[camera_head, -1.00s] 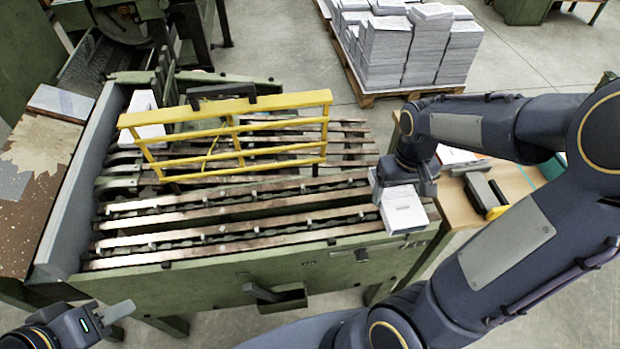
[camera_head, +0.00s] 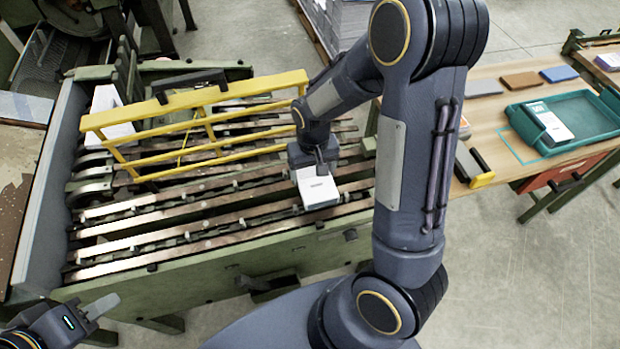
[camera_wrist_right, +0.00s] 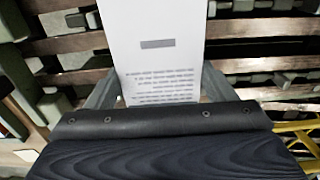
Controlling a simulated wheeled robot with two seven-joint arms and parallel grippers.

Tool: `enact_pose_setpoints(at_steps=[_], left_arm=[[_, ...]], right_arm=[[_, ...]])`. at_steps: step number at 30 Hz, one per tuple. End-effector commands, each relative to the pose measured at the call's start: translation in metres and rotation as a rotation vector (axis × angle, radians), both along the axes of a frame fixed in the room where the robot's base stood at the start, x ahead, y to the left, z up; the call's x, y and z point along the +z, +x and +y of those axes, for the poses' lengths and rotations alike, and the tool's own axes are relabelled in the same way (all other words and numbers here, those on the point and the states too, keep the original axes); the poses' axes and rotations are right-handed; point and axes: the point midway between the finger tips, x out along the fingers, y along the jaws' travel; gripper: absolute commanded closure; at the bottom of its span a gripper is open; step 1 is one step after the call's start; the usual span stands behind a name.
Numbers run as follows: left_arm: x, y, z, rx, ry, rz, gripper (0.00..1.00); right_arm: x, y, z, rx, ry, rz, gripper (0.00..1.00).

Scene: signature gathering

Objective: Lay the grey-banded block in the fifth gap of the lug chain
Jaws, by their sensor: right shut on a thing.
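A white printed block with a short grey band, the grey-banded block (camera_head: 318,190), is in my right gripper (camera_head: 312,172), over the right end of the lug chain (camera_head: 205,222). In the right wrist view the block (camera_wrist_right: 162,45) shows its grey band and lines of text, with a finger of the right gripper (camera_wrist_right: 160,92) on each side. The chain's long rails and small lugs run left to right beneath it. Whether the block touches them cannot be told. The near end of the chain is partly hidden by the block and arm. My left gripper (camera_head: 103,306) is at the lower left, away from the machine; its opening is unclear.
A yellow guard frame (camera_head: 205,122) stands over the far rails, left of my right gripper. White paper (camera_head: 108,112) stands at the machine's left end. A wooden table (camera_head: 490,105) at right holds a teal tray (camera_head: 590,130) and a black-and-yellow tool (camera_head: 474,165). A grey side wall (camera_head: 45,215) bounds the left.

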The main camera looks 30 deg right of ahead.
Motion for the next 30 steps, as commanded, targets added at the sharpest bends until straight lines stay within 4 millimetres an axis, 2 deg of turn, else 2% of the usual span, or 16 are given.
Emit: enact_pose_setpoints(at_steps=[5,11,22,23,27,30], left_arm=[[-0.001,0.000,0.000,0.000,0.000,0.000,0.64],[-0.004,0.000,0.000,0.000,0.000,0.000,0.64],[-0.008,0.000,0.000,0.000,0.000,0.000,0.64],[-0.008,0.000,0.000,0.000,0.000,0.000,0.64],[-0.006,0.000,0.000,0.000,0.000,0.000,0.64],[-0.006,0.000,0.000,0.000,0.000,0.000,0.64]], right_arm=[[-0.011,0.006,0.007,0.001,0.000,0.001,0.53],[-0.038,0.005,0.006,-0.001,0.000,0.002,0.53],[-0.043,0.005,0.005,0.000,0.001,-0.001,0.53],[-0.043,0.005,0.005,0.000,0.001,-0.001,0.22],[-0.042,0.005,0.005,0.000,0.001,0.000,0.03],[-0.042,0.005,0.005,0.000,0.001,0.000,0.01]])
